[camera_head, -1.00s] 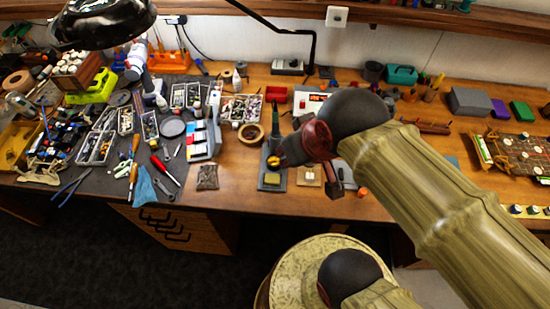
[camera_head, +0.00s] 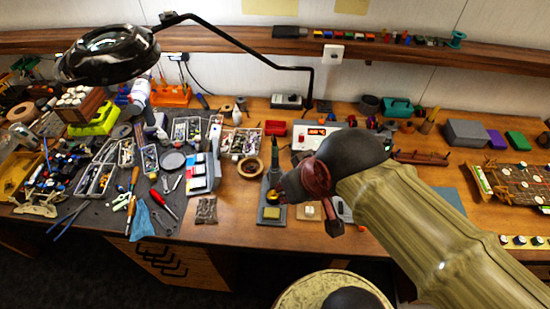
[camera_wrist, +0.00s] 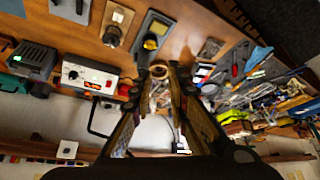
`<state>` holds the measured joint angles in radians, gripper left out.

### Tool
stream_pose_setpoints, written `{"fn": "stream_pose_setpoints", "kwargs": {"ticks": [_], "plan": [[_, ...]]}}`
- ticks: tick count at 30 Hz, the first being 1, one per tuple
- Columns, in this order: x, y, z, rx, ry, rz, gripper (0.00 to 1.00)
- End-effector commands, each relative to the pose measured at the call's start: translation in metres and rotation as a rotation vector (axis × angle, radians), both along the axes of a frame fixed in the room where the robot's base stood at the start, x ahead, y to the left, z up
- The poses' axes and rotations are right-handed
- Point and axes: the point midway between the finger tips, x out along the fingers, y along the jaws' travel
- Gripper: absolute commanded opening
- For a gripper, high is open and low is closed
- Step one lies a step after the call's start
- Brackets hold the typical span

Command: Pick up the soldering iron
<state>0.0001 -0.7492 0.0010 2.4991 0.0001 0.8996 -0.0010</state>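The soldering iron (camera_head: 274,163) has a dark handle and appears to stand upright in a grey stand (camera_head: 264,217) with a yellow sponge, near the front of the bench. The stand also shows in the wrist view (camera_wrist: 150,38), beyond the fingertips, with the sponge and a dark round part. My gripper (camera_head: 280,193) is beside the stand in the head view and overlaps its right side. In the wrist view my gripper's fingers (camera_wrist: 168,71) are apart with nothing visibly held between them. The lower part of the iron is partly hidden, and I cannot tell any contact.
A brown ring (camera_head: 250,168) lies left of the stand. A white soldering station (camera_head: 310,135) stands behind it, and a small block (camera_head: 308,211) lies to its right. A lamp (camera_head: 110,52) hangs over the left side, crowded with tools and trays.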

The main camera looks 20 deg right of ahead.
Motion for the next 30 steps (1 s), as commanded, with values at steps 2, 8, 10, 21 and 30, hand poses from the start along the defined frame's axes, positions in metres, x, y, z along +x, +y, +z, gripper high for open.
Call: {"fn": "stream_pose_setpoints", "kwargs": {"ticks": [2,8,10,21,30], "plan": [[0.005,0.0,0.005,-0.002,0.009,0.004,0.23],[0.054,-0.006,0.027,-0.021,0.084,0.046,0.34],[0.079,-0.011,0.031,-0.03,0.12,0.07,0.38],[0.181,-0.041,-0.01,-0.05,0.289,0.192,0.39],[0.204,-0.056,-0.073,-0.048,0.357,0.246,0.39]]}}
